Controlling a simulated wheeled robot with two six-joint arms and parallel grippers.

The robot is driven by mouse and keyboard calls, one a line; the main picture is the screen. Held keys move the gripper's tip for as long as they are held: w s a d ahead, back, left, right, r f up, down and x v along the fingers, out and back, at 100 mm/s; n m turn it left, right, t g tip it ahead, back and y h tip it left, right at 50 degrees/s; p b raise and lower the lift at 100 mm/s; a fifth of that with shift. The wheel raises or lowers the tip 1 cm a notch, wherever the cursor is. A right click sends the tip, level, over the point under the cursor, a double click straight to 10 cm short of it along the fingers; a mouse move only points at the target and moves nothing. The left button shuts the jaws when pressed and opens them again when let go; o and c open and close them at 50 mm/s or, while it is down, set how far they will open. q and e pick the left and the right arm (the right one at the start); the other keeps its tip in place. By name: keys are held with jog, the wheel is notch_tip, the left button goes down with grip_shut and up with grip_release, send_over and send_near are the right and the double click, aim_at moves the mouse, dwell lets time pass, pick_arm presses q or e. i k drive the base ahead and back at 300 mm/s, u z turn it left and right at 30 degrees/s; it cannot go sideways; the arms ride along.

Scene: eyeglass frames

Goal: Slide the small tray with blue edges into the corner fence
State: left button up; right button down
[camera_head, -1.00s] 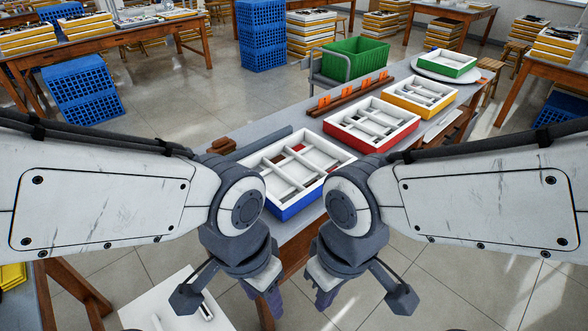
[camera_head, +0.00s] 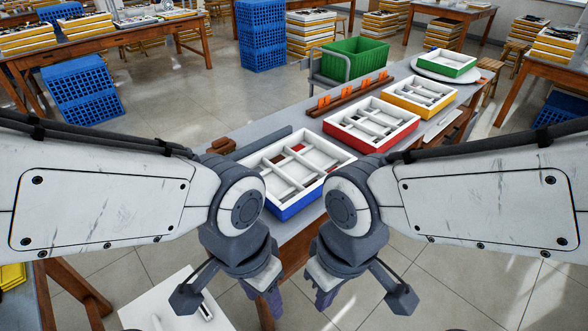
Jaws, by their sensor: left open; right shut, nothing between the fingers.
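The white compartmented tray with blue edges (camera_head: 297,205) lies flat at the near end of the grey table. My arms hide parts of its near side. A grey straight bar (camera_head: 264,143) runs along the tray's far left side and may be part of the corner fence; I cannot make out a full corner. My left gripper (camera_head: 268,296) is open, pointing down in front of the table's near end, apart from the tray. My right gripper (camera_head: 323,293) is shut and empty, pointing down just right of it, also clear of the tray.
Red-edged (camera_head: 372,125), yellow-edged (camera_head: 420,96) and green-edged (camera_head: 447,66) trays stand farther along the table. A brown rack with orange pieces (camera_head: 348,96) lies beside them. A brown block (camera_head: 221,146) sits at the left edge. A green crate (camera_head: 354,62) stands behind.

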aim_at(294, 168)
jog(key=z, duration=0.6)
jog(key=k, duration=0.75)
jog(key=z, duration=0.8)
jog(key=k, duration=0.45)
jog(key=z, duration=0.55)
jog(key=i, duration=1.8)
jog(key=u, duration=0.6)
jog(key=i, duration=1.4)
jog(key=u, duration=1.8)
jog(key=i, duration=1.05)
jog(key=u, duration=0.95)
